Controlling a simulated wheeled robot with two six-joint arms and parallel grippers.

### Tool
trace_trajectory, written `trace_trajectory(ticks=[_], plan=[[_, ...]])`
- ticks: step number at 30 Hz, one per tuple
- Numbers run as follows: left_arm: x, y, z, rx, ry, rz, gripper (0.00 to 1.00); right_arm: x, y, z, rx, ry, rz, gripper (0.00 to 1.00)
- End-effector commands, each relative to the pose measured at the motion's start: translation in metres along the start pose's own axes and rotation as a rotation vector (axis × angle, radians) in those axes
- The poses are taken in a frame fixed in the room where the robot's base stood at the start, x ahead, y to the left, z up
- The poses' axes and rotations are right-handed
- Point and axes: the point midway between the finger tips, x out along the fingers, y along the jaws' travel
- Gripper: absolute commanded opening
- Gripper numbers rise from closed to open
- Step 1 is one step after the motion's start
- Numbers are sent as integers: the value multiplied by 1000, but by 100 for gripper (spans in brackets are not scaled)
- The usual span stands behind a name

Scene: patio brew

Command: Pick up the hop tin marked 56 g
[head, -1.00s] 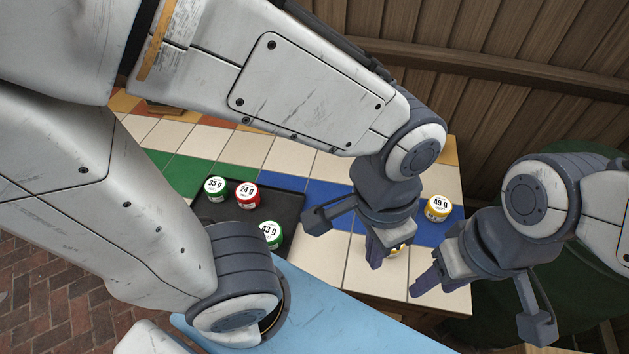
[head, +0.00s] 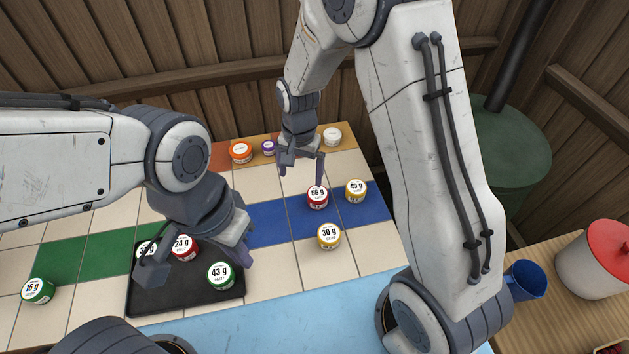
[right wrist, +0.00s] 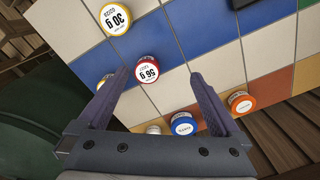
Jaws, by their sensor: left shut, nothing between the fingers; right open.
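The hop tin marked 56 g (head: 317,198) is red with a white lid and stands on the blue tile strip. In the right wrist view the 56 g tin (right wrist: 147,69) lies between the fingertips, nearer the left one. My right gripper (head: 301,178) is open just behind and above it; it also shows in the right wrist view (right wrist: 159,76). The right gripper holds nothing. My left gripper (head: 198,268) is shut and empty, above the black tray (head: 190,304).
Yellow tins marked 49 g (head: 356,190) and 30 g (head: 328,236) stand close to the 56 g tin. The tray holds tins marked 43 g (head: 221,276), 24 g (head: 183,247) and one partly hidden.

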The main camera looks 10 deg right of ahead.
Motion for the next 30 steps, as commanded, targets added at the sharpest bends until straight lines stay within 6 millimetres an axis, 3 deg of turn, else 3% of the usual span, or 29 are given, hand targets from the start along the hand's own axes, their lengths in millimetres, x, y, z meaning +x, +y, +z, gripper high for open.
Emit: trace_trajectory(ticks=[3, 9, 18, 30], plan=[[-17, 1, -1, 0, 0, 0, 0, 30, 11, -38, 203, -4, 16, 100], [-24, 2, -1, 0, 0, 0, 0, 62, 23, -66, 373, 0, 21, 100], [-34, 2, -2, -1, 0, 0, 0, 107, 26, -67, 393, -1, 23, 100], [-53, 4, -3, -2, 0, 0, 0, 143, 25, -64, 389, -2, 24, 100]])
